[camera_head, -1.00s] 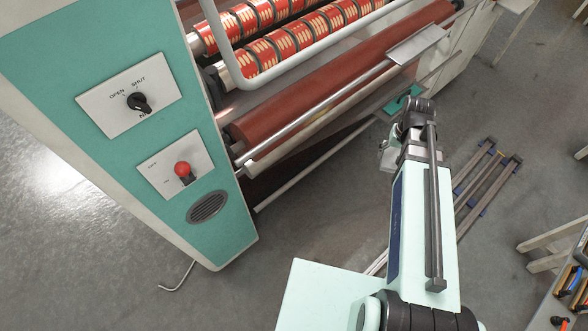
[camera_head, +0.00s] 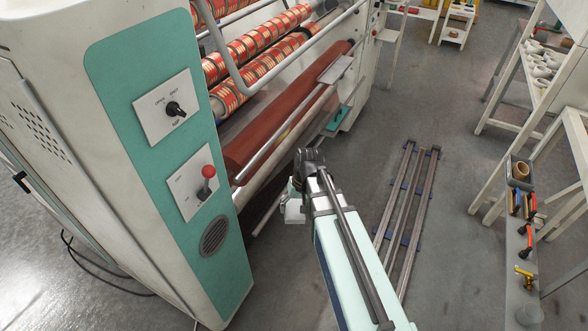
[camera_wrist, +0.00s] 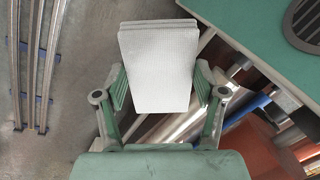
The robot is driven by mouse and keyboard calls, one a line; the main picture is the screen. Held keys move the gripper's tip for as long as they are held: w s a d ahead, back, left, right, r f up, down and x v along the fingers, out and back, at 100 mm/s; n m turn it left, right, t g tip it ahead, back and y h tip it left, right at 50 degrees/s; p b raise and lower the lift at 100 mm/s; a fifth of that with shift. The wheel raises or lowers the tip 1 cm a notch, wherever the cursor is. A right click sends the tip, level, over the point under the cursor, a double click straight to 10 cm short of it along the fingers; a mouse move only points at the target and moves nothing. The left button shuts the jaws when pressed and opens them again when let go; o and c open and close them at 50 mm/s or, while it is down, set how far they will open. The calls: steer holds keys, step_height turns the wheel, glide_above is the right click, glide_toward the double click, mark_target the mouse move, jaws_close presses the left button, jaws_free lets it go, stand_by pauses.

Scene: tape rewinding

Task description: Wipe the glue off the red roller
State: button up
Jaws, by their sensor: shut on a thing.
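The red roller (camera_head: 280,120) runs along the front of the machine in the head view, below the printed rolls. In the wrist view a part of it (camera_wrist: 252,145) shows at lower right, behind my gripper. I cannot make out glue on it. My gripper (camera_wrist: 158,95) is shut on a white folded cloth (camera_wrist: 157,60), which juts out beyond its fingers. In the head view my gripper (camera_head: 296,198) is low in front of the machine, and the cloth (camera_head: 295,213) shows as a pale patch beside it. The cloth appears apart from the roller.
A metal bar (camera_head: 262,146) runs in front of the roller. The green control panel (camera_head: 211,240) stands at left, with its vent also in the wrist view (camera_wrist: 305,24). Long metal rails (camera_head: 408,210) lie on the floor at right. White shelving (camera_head: 500,120) stands further right. Open floor lies between.

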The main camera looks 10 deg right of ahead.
mark_target(291, 127)
steer(key=w+f+y+b, duration=0.1)
steer(key=w+a+f+y+b, duration=0.1)
steer(key=w+b, duration=0.1)
steer(key=w+a+f+m+t+b, duration=0.1)
steer(key=shift+w+f+y+b, duration=0.2)
steer(key=shift+y+b, duration=0.15)
steer(key=shift+y, duration=0.05)
steer(key=w+d+r+m+t+y+b, duration=0.3)
steer(key=w+d+t+y+b, duration=0.15)
steer(key=w+b, duration=0.4)
steer(key=w+d+r+m+t+y+b, duration=0.25)
steer(key=w+r+t+y+b, duration=0.2)
steer(key=w+t+b, duration=0.35)
steer(key=shift+w+a+f+g, duration=0.2)
steer(key=shift+w+a+g, duration=0.4)
steer(key=shift+a, duration=0.35)
steer(key=shift+w+a+f+g, duration=0.2)
steer(key=shift+w+a+g, duration=0.35)
steer(key=shift+a, duration=0.4)
steer(key=shift+b+x, duration=0.4)
steer(key=shift+x, duration=0.55)
steer(key=shift+w+d, duration=0.1)
steer(key=shift+w, duration=0.05)
